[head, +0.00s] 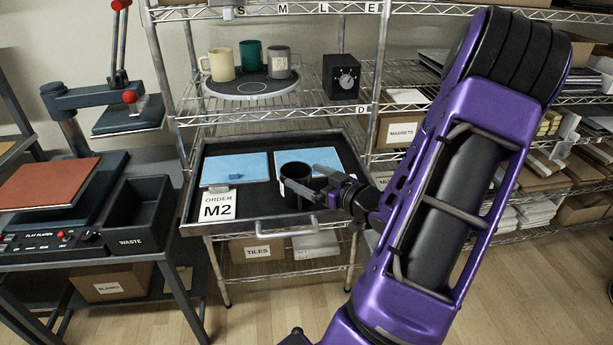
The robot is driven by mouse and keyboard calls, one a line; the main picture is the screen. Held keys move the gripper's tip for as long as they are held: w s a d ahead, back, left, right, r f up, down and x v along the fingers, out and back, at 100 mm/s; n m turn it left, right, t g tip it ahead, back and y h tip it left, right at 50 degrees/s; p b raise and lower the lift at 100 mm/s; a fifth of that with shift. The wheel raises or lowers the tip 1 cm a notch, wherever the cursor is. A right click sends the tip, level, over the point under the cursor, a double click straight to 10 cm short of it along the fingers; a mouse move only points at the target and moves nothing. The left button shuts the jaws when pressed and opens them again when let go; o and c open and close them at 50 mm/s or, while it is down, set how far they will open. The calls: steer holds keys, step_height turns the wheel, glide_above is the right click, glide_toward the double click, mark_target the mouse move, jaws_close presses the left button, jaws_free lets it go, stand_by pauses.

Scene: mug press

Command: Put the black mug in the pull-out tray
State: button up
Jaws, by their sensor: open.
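The black mug (293,170) stands upright in the pull-out tray (250,225), right of its middle. The tray is a dark, shallow tray with a front handle, and it is pulled out from the shelf. My gripper (301,178) is at the mug from the right, with its fingers apart. One finger passes across the mug's near side and the other lies at its right. I cannot tell whether either finger touches the mug. The lower part of the mug is partly hidden by the fingers.
Two blue cloths (235,169) lie at the back of the tray, with an order card (218,206) reading M2 at front left. Cream, green and grey mugs (250,57) stand on a round turntable above. A black waste bin (139,215) and heat press are left.

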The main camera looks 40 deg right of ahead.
steer(key=s+r+p, duration=0.1)
steer(key=s, duration=1)
steer(key=shift+d+r, duration=0.25)
steer(key=shift+r, duration=0.05)
